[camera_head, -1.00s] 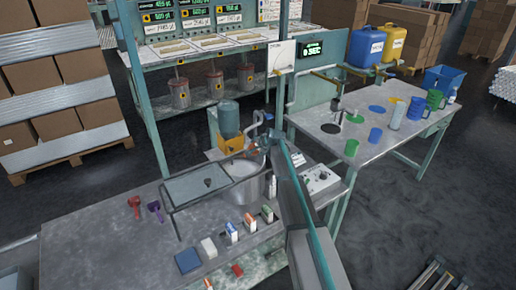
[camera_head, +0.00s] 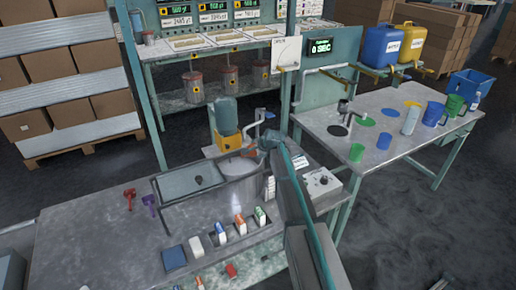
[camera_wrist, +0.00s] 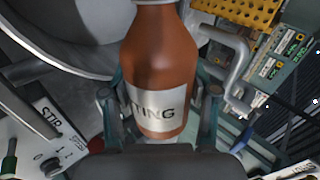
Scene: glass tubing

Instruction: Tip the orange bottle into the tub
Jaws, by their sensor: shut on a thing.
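The orange-brown bottle (camera_wrist: 165,55) with a white label fills the middle of the wrist view. My gripper (camera_wrist: 160,100) is shut on it, with one finger on each side near the label. The bottle's neck points to the top of that view and its mouth is cut off. In the head view only a small brownish part of the bottle (camera_head: 265,144) shows at the arm's end. The round grey tub (camera_head: 240,187) stands on the bench just below and left of it. Its curved wall (camera_wrist: 25,95) shows at the left in the wrist view.
A blue-grey bottle on a yellow base (camera_head: 227,117) stands behind. A control box (camera_head: 321,188) sits to the right. Several small bottles and blocks line the bench front.

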